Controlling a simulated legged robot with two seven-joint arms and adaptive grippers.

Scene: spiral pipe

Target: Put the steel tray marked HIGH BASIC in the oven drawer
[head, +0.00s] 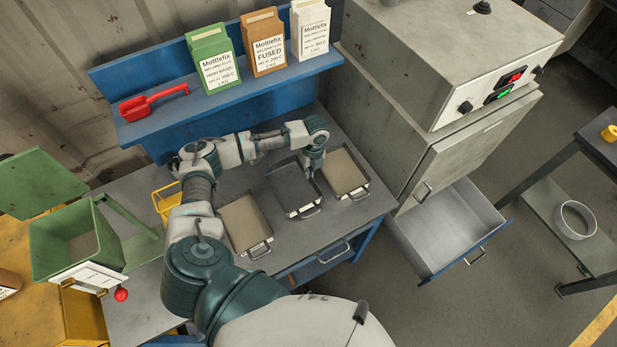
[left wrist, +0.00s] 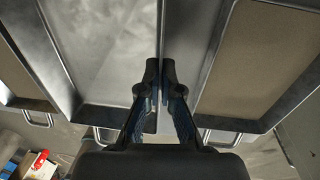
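Three steel trays stand in a row on the grey bench: a left tray (head: 246,222) with tan contents, a middle tray (head: 291,187) with grey contents, and a right tray (head: 344,172) with brownish contents. Their front labels are too small to read, so I cannot tell which is HIGH BASIC. My left gripper (head: 314,172) is at the middle tray's right edge, beside the right tray. In the left wrist view its fingertips (left wrist: 160,67) are nearly together, with the middle tray's rim (left wrist: 159,20) between them. The oven drawer (head: 446,226) is open and empty. My right gripper is out of view.
The oven (head: 450,60) stands right of the bench. A blue shelf (head: 160,128) behind holds a red scoop (head: 150,103) and green (head: 213,62), brown (head: 263,45) and white (head: 310,30) flux cartons. A green bin (head: 75,240) is at left.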

